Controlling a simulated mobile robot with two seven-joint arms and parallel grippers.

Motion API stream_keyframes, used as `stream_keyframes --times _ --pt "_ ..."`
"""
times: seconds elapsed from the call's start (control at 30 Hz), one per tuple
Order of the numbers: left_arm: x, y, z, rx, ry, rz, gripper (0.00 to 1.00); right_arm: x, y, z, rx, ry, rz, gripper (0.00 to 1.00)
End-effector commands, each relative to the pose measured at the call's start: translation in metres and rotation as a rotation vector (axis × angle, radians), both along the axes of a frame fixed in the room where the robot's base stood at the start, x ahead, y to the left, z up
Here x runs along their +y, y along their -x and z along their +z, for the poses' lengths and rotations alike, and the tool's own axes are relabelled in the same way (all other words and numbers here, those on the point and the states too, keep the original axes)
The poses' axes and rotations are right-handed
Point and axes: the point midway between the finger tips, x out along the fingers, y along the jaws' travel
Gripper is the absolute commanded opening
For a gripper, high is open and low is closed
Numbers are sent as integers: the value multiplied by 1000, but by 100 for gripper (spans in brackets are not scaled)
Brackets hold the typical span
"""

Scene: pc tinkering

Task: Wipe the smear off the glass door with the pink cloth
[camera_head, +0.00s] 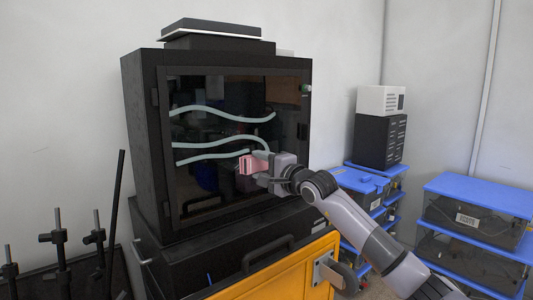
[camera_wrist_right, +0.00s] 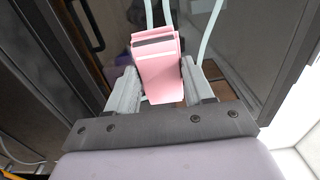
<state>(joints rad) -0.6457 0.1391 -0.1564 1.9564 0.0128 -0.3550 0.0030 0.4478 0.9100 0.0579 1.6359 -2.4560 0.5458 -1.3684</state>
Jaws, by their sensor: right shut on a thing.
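The black cabinet's glass door (camera_head: 215,100) faces me. The pale green smear (camera_head: 205,143) on it shows as wavy streaks across the upper and middle glass; pale streaks also show in the right wrist view (camera_wrist_right: 210,30). My right gripper (camera_head: 254,164) is shut on the pink cloth (camera_head: 246,165) in front of the glass, at the right end of the lower streaks. In the right wrist view the folded cloth (camera_wrist_right: 158,75) sits between the two fingers. I cannot tell whether it touches the glass. My left gripper is not in view.
A yellow cart (camera_head: 285,270) stands in front below the cabinet. Black stands (camera_head: 58,235) are at the left. Blue-lidded bins (camera_head: 480,195) and a black box with a white box (camera_head: 381,100) on it are at the right. A flat device (camera_head: 215,28) lies on the cabinet.

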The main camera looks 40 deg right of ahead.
Motion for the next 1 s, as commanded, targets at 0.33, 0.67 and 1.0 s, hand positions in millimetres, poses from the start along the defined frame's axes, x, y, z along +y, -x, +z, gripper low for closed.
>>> stream_keyframes --times 0.33,0.67,1.0 --pt "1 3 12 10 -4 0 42 0 -12 3 -1 -4 -10 8" --pt "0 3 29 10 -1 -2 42 -4 -55 3 -2 -2 -10 8" --pt "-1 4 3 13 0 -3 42 -4 -55 -24 -1 2 -9 8"
